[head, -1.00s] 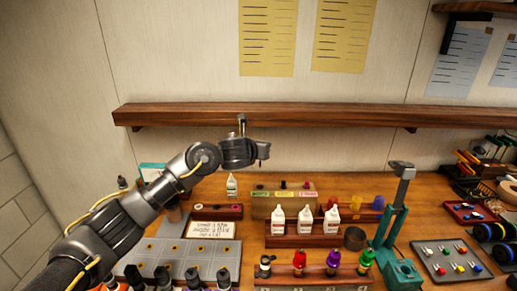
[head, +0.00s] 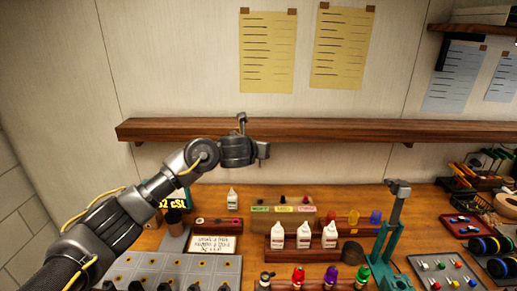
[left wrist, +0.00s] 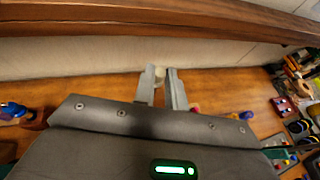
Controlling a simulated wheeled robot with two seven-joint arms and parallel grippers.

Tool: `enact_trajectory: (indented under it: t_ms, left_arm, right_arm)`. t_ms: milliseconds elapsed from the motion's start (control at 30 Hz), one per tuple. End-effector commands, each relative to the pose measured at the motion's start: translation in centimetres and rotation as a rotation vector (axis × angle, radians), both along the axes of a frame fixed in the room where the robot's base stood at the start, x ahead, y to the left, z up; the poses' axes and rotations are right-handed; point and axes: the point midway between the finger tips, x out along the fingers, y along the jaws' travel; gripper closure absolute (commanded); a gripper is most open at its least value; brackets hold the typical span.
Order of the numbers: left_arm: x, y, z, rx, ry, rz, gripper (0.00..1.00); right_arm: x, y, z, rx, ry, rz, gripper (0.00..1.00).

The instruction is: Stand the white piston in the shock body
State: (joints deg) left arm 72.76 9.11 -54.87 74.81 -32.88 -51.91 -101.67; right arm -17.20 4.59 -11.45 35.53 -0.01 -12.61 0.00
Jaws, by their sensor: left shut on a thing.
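My left gripper (head: 263,150) is raised in front of the wooden shelf, high above the table. In the left wrist view its two fingers (left wrist: 163,92) are close together, with a small whitish piece, likely the white piston (left wrist: 159,73), between the tips. The piece cannot be made out in the head view. I cannot tell for sure which thing is the shock body. Several bodies with black, red (head: 298,274), purple and green tops stand in a row at the front edge of the head view, cut off below. My right gripper is not in view.
The wall shelf (head: 330,130) runs close behind my left gripper. White bottles (head: 304,236) stand in a wooden rack, with a teal stand (head: 385,245) to their right. A grey plate (head: 190,270) and a white card (head: 214,244) lie at left.

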Motion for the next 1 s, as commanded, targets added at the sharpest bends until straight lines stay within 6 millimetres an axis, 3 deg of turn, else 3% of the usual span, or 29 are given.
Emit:
enact_trajectory:
  t_ms: [400, 833, 1000]
  left_arm:
    - [0.0, 0.0, 2.6, 0.000, 0.000, 0.000, 1.00]
    - [0.0, 0.0, 2.8, -0.001, 0.000, 0.000, 1.00]
    - [-0.3, 0.0, 4.3, -0.005, 0.001, 0.011, 1.00]
  right_arm:
    - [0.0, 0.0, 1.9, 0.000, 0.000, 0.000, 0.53]
    - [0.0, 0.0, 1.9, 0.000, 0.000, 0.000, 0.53]
    - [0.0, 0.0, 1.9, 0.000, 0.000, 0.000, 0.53]
